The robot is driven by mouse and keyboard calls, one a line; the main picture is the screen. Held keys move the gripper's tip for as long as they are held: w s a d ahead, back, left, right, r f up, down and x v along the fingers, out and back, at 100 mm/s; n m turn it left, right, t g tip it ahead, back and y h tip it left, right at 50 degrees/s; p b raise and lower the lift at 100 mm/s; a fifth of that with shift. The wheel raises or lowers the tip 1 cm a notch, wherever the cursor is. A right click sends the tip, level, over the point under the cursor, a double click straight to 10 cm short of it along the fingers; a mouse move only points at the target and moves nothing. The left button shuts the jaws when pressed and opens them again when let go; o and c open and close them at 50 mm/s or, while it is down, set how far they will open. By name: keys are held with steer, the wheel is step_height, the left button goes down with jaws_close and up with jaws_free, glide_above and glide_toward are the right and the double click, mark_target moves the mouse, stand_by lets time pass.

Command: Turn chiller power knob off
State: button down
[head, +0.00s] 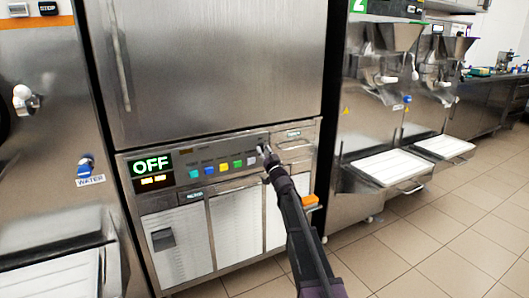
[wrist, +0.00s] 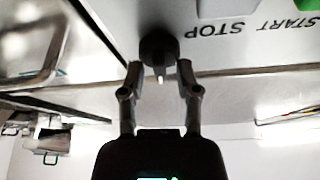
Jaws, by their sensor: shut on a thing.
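The chiller (head: 222,70) is a tall steel unit with a control panel under its large door. Its display (head: 151,165) reads OFF in bright letters, with small orange figures below. The dark power knob (wrist: 158,47) sits on the panel beside the STOP label in the wrist view, where the picture is upside down. My gripper (wrist: 160,76) has one finger on each side of the knob and is shut on it. In the head view my gripper (head: 265,156) is at the right end of the button row and hides the knob.
Several coloured buttons (head: 223,167) run along the panel left of my gripper. White panels (head: 236,222) are below. Steel machines with white trays (head: 389,166) stand to the right, and another machine with a blue WATER tap (head: 86,164) stands left. Tiled floor at the right is clear.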

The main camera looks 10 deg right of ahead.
steer(key=shift+w+n+y, duration=0.2)
steer(key=shift+n+y, duration=0.4)
steer(key=shift+n, duration=0.3)
steer(key=shift+s, duration=0.1)
steer(key=c, duration=0.7)
jaws_free()
steer(key=shift+f, duration=0.15)
steer(key=shift+s, duration=0.1)
steer(key=shift+m, duration=0.3)
